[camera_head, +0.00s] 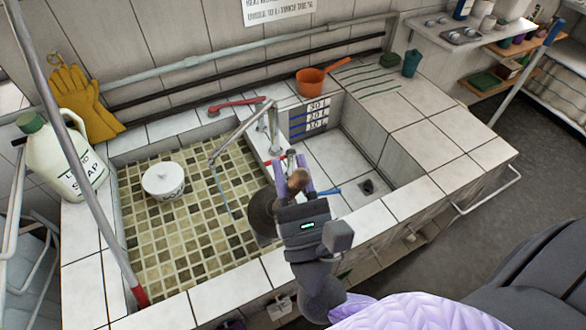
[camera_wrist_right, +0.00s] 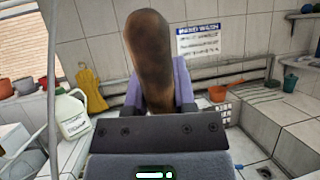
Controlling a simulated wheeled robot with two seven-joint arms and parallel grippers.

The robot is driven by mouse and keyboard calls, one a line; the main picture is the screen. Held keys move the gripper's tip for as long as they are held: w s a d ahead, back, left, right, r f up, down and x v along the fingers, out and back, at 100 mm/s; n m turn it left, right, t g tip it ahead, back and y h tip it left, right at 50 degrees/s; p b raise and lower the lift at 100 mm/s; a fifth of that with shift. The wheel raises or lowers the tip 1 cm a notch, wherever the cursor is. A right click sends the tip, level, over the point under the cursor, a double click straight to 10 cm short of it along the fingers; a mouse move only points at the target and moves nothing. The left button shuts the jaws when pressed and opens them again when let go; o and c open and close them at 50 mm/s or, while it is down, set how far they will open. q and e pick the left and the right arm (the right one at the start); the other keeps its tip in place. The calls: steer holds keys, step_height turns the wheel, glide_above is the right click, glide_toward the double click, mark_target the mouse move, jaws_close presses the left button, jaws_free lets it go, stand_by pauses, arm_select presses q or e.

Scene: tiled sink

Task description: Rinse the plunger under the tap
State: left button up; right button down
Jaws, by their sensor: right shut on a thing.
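My right gripper (camera_head: 293,178) is shut on the wooden handle of the plunger and sits over the divider between the two basins. The handle's worn brown end (camera_wrist_right: 151,50) stands up between the fingers in the right wrist view. The plunger's dark cup (camera_head: 263,212) hangs at the right side of the mosaic-tiled basin (camera_head: 160,245), partly hidden by the gripper. The metal tap (camera_head: 238,130) reaches left over this basin. A thin pale-blue line, which looks like water, runs down from its spout, left of the cup and apart from it. My left gripper is not in view.
A soap jug (camera_head: 62,155) and yellow gloves (camera_head: 82,102) are at the left. An orange pan (camera_head: 312,79) sits on the back ledge. A slanted pole (camera_head: 85,175) crosses the left side.

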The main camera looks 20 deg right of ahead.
steer(key=shift+w+a+f, duration=0.1)
steer(key=shift+w+a, duration=0.15)
steer(key=shift+w, duration=0.15)
steer(key=w+a+f+b, duration=0.2)
steer(key=w+a+b, duration=0.3)
steer(key=w, duration=0.5)
steer(key=shift+w+a+f, duration=0.15)
steer(key=shift+w+a, duration=0.2)
steer(key=shift+a, duration=0.2)
steer(key=shift+w+d, duration=0.3)
steer(key=shift+d, duration=0.25)
